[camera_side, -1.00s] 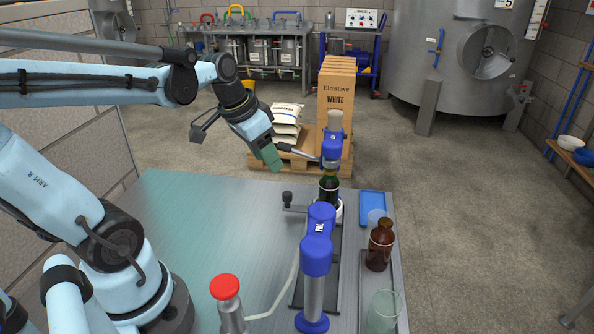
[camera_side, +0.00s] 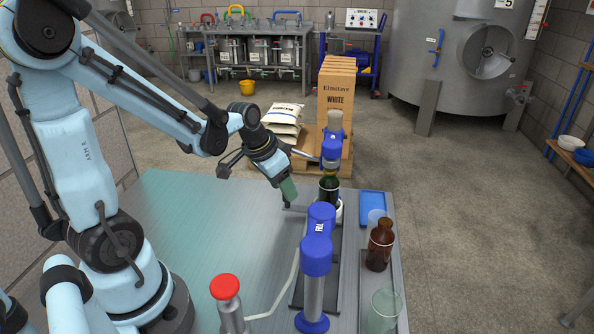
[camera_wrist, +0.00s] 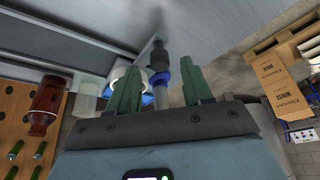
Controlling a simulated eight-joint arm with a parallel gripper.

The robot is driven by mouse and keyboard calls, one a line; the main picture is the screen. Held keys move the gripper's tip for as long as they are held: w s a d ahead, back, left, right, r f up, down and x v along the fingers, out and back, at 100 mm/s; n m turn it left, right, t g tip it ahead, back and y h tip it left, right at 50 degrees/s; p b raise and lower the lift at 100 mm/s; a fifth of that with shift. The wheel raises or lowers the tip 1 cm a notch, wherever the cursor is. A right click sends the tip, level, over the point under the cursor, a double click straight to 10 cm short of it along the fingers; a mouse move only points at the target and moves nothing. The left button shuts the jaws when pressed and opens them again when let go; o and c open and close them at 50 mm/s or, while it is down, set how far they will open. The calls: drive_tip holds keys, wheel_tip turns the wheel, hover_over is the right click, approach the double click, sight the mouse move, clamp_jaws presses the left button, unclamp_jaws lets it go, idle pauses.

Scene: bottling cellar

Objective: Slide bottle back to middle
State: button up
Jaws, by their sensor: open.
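A dark green bottle (camera_side: 329,188) stands upright in the filling or corking stand, under its rear blue head (camera_side: 332,147). I cannot tell whether a finger touches the knob. In the wrist view the green bottle cannot be made out clearly; a white ring (camera_wrist: 119,72) shows beside the left finger.
A front blue-headed post (camera_side: 316,255) stands close before the bottle. A brown bottle (camera_side: 380,245), a clear glass (camera_side: 384,312) and a blue tray (camera_side: 372,203) line the right edge. The metal table's left half (camera_side: 205,225) is clear.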

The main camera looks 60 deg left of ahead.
drive_tip(key=shift+x, duration=1.1)
clamp_jaws()
